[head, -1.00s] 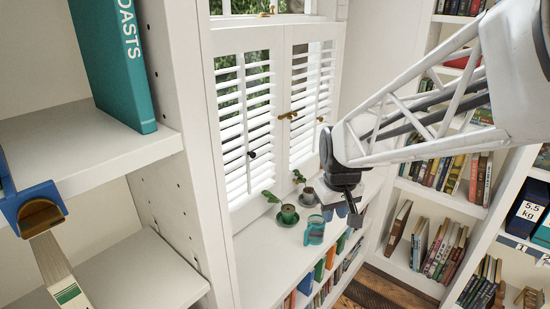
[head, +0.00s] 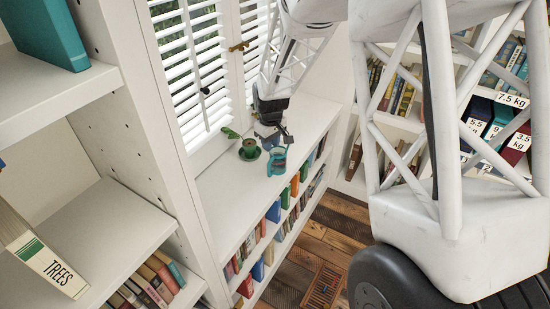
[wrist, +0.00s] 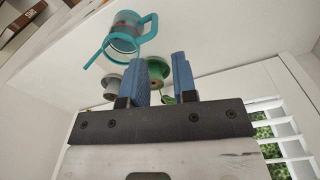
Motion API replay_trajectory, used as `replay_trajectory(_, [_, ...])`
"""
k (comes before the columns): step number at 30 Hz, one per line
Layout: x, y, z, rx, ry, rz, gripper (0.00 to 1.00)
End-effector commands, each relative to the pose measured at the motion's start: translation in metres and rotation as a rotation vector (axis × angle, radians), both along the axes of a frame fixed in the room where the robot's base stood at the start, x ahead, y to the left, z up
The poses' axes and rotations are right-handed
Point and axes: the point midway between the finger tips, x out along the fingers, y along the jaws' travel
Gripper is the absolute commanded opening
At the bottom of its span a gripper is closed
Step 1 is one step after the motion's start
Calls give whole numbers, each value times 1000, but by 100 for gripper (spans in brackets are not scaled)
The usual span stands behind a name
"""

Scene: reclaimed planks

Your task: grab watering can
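The watering can (head: 277,164) is a small clear body with teal rim, handle and spout. It stands on the white shelf top below the window shutters. It also shows in the wrist view (wrist: 126,36), beyond my fingertips, with its thin spout pointing to the lower left and its handle at the right. My gripper (head: 270,136) is above and just behind the can in the head view, apart from it. In the wrist view its two blue fingers (wrist: 163,72) are spread with nothing gripped between them.
A green pot (head: 250,149) on a green saucer stands left of the can. A grey pot (wrist: 132,72) shows near my fingers in the wrist view. Shutters (head: 188,70) rise behind. The shelf top (head: 225,195) is clear towards the front left.

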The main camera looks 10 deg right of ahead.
Motion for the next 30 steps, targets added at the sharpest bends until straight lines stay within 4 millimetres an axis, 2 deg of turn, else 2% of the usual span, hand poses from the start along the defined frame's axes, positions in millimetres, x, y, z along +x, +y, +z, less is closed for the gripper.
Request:
replay_trajectory(3, [18, 1, -29, 0, 15, 30, 26])
replay_trajectory(10, [38, 2, -64, -1, 28, 72, 26])
replay_trajectory(15, [42, 2, -71, 0, 31, 81, 26])
replay_trajectory(26, [42, 2, -73, -1, 32, 81, 26])
replay_trajectory(30, [41, 2, -82, 0, 33, 81, 26])
